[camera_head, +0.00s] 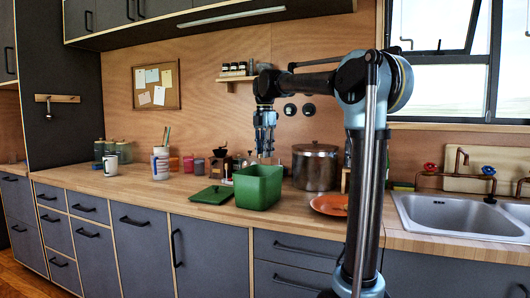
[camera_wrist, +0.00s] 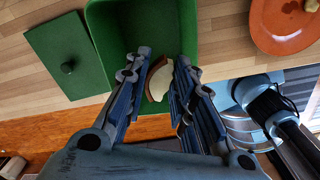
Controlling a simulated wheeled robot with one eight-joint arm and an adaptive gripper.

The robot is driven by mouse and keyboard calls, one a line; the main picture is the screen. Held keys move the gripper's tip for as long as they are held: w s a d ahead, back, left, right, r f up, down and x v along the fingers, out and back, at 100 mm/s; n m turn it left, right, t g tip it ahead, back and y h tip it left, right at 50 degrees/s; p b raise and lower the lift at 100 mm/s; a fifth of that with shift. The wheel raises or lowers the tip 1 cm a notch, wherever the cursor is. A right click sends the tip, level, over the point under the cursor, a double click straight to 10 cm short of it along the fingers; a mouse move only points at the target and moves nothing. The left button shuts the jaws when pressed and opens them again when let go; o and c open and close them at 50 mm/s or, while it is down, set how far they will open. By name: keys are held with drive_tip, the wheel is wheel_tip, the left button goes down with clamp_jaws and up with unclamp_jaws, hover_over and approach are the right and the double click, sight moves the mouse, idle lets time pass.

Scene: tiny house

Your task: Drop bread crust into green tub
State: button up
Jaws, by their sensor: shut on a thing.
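The green tub (camera_head: 258,187) stands open on the wooden counter; it also shows in the wrist view (camera_wrist: 188,20). My gripper (camera_head: 265,154) points down above the tub's opening. In the wrist view my gripper (camera_wrist: 164,68) is shut on the bread crust (camera_wrist: 158,82), a curved pale piece with a brown edge. The crust sits between the fingers, with the tub's inside behind it. In the head view the crust is too small to make out.
A green lid (camera_wrist: 72,55) with a knob lies on the counter left of the tub. An orange plate (camera_head: 330,205) with small bits on it is to the right. A steel pot (camera_head: 314,168) stands behind, and a sink (camera_head: 450,218) is at the right.

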drive_tip(key=o, duration=0.8)
drive_tip(key=shift+r, duration=0.15)
wheel_tip(320, 180, up, 12)
drive_tip(key=shift+w+f, duration=0.1)
drive_tip(key=shift+f, duration=0.05)
